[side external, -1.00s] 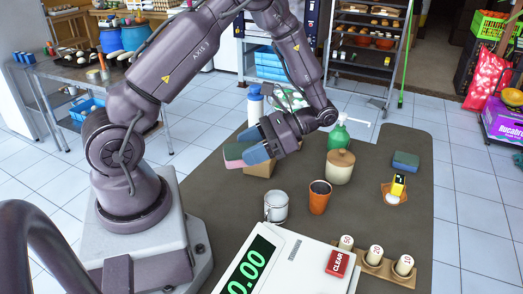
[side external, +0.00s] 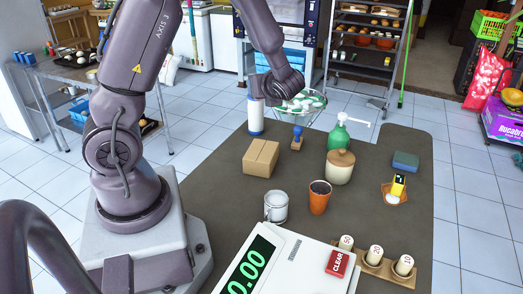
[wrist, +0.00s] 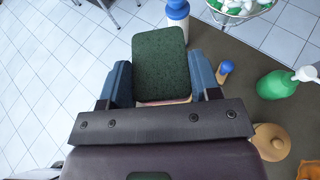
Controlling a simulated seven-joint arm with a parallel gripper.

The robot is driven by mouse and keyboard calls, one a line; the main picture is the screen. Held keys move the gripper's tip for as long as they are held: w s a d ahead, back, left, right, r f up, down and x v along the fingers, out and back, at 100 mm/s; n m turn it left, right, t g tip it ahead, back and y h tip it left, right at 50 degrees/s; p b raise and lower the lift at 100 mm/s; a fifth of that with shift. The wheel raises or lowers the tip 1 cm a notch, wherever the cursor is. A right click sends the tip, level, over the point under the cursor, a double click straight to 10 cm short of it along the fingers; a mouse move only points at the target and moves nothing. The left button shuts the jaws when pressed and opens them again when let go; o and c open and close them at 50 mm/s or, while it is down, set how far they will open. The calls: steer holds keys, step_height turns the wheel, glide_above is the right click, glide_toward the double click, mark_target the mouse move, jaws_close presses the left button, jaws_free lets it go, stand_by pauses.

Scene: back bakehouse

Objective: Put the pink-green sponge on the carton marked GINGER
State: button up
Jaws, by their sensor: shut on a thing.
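The pink-green sponge (wrist: 160,58) is between the blue fingers of my gripper (wrist: 161,82) in the wrist view. Its dark green face is toward the camera and a thin pink edge shows near the palm. In the side view my gripper (side external: 272,88) is raised high near the table's far edge, and the sponge and fingers are hidden there. A brown cardboard carton (side external: 261,157) stands on the table, below and in front of my gripper. No marking on it can be read.
A white-and-blue bottle (side external: 255,118), a blue-knobbed stamp (side external: 297,138) and a green pump bottle (side external: 338,138) stand near the carton. A lidded jar (side external: 340,168), orange cup (side external: 319,198) and metal mug (side external: 276,207) are nearer. A blue-green block (side external: 405,161) lies right.

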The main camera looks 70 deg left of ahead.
mark_target(264, 154)
step_height(264, 154, down, 17)
steer(key=shift+f, duration=0.2)
stand_by(0.4)
steer(key=shift+f, duration=0.1)
steer(key=o, duration=0.9)
steer(key=w+v, duration=0.1)
steer(key=v, duration=1.1)
steer(key=s+d+r+n+t+h, duration=0.1)
steer(key=s+d+r+n+h, duration=0.3)
steer(key=r+n, duration=0.2)
steer(key=s+d+r+n+t+h, duration=0.2)
steer(key=s+d+r+n+h, duration=0.1)
steer(key=r, duration=0.7)
steer(key=s+d+r+n+t+h, duration=0.1)
steer(key=s+d+r+n+h, duration=0.3)
steer(key=r+n, duration=0.4)
steer(key=shift+s+d+r+n+t+h, duration=0.1)
steer(key=shift+s+d+n+t+h, duration=0.1)
steer(key=shift+s+n+h, duration=0.3)
steer(key=shift+s+d+n+t+h, duration=0.2)
steer(key=shift+s+n+h, duration=0.1)
steer(key=shift+h, duration=0.4)
